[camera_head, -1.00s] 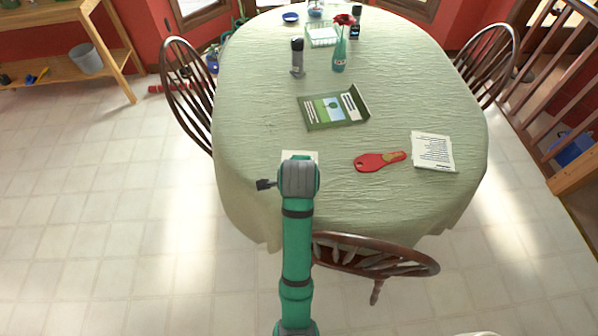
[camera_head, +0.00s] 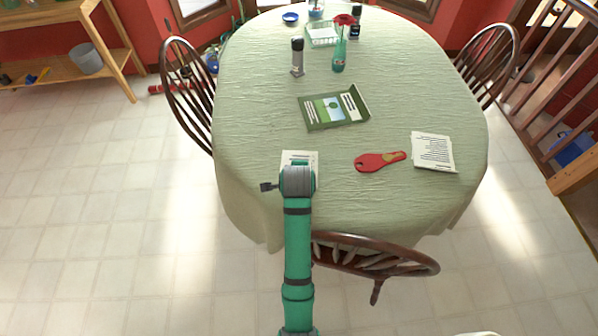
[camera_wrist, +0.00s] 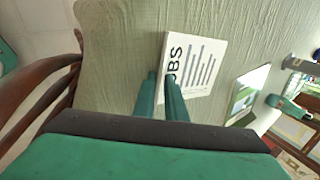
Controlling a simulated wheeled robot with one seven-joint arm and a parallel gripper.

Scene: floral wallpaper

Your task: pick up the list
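A white sheet of paper (camera_head: 301,157) lies flat near the front edge of the table, partly hidden by my wrist in the head view. In the wrist view the same list (camera_wrist: 196,66) shows large dark letters ending in "BS" and several printed lines. My gripper (camera_wrist: 161,84) has its two teal fingers side by side with a narrow gap between them. The fingertips overlap the list's lettered edge in the picture; I cannot tell whether they touch it. Nothing shows held between them. In the head view the fingers are hidden under my wrist.
On the table (camera_head: 250,110) lie a green booklet (camera_head: 333,108), a red paddle-shaped thing (camera_head: 378,161) and another printed paper (camera_head: 432,151). A teal bottle (camera_head: 339,56) and a grey-black upright object (camera_head: 297,57) stand farther back. A wooden chair (camera_head: 375,254) is at the front edge.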

